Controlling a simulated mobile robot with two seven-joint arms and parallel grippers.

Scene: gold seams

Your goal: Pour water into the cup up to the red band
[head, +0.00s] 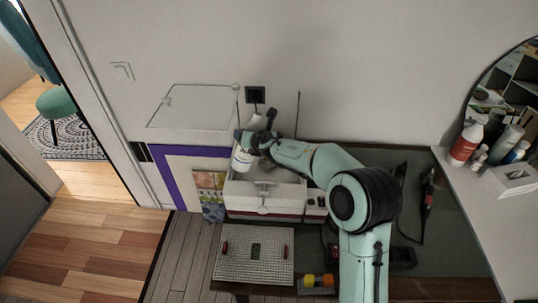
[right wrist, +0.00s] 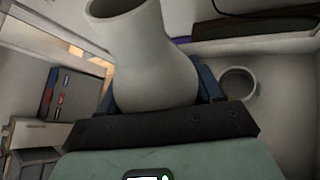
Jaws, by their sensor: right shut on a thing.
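My right gripper (head: 255,133) is above the back of the white basin (head: 238,192). In the right wrist view its blue fingers (right wrist: 157,88) are shut around a pale grey vessel (right wrist: 155,60) with a flared, open mouth, tilted in that picture. In the head view a small white part of the vessel (head: 256,121) shows behind the gripper. A white cup (head: 242,160) is below and left of the gripper, at the basin's left. A round, open grey cup (right wrist: 238,84) shows right of the vessel in the right wrist view. No red band or water can be made out. My left gripper is not in view.
A grey perforated board (head: 255,270) with small red pieces lies in front of the basin. A block with yellow and orange pieces (head: 318,282) is beside it. Bottles (head: 465,143) stand on the right shelf. A thin rod (head: 298,115) stands behind the basin.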

